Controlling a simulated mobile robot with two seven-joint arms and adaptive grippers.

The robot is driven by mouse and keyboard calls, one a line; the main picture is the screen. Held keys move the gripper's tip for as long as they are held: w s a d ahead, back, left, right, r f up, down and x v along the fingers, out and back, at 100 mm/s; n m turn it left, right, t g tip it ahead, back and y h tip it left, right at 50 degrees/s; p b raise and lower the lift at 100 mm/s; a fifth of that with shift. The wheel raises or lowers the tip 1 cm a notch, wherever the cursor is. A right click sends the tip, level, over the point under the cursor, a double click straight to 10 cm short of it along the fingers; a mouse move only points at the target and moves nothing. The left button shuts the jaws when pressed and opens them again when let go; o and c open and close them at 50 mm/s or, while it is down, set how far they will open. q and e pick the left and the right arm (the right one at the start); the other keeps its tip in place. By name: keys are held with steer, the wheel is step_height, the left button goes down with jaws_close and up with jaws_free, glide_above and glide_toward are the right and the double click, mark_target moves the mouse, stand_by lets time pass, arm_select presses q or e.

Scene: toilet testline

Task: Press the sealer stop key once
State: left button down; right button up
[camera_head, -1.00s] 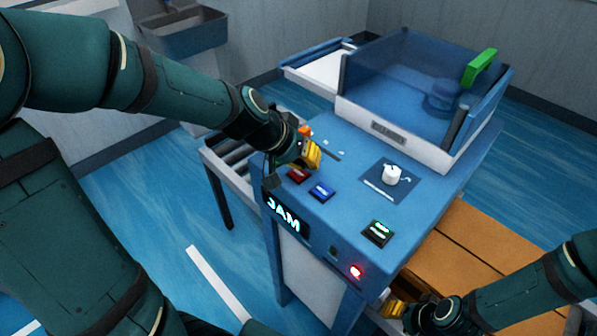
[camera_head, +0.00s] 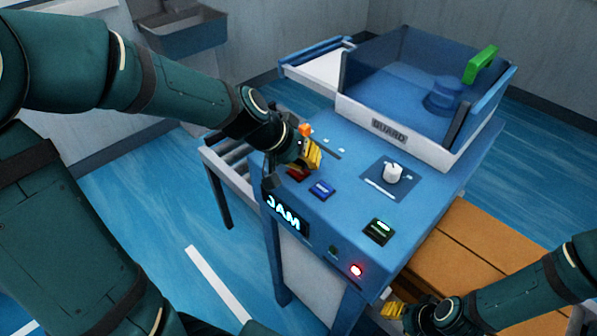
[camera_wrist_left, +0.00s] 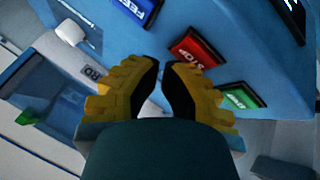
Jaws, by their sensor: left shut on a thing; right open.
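The red STOP key (camera_wrist_left: 197,50) is on the blue sealer panel. In the head view, the red key (camera_head: 297,174) is partly covered by my left gripper (camera_head: 311,163). In the left wrist view, the left gripper's yellow fingers (camera_wrist_left: 163,70) are nearly together, their tips just left of the STOP key. What lies between them cannot be made out. I cannot tell whether the tips touch the panel. The key's face shows clear of the fingers in the wrist view. My right gripper (camera_head: 394,309) is open at the lower right, beside the machine, apart from the keys.
Beside STOP are a blue FEED key (camera_wrist_left: 138,8) and a green key (camera_wrist_left: 240,97). The guard box (camera_head: 390,130) stands behind.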

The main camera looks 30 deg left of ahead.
mark_target(306, 171)
arm_select(q)
steer(key=shift+f+b, duration=0.45)
steer(key=shift+f, duration=0.05)
stand_by(0.8)
steer(key=shift+r, duration=0.15)
steer(key=shift+r+p, duration=0.6)
steer(key=shift+r, duration=0.1)
step_height(306, 171, up, 5)
steer(key=p, duration=0.4)
stand_by(0.5)
stand_by(0.5)
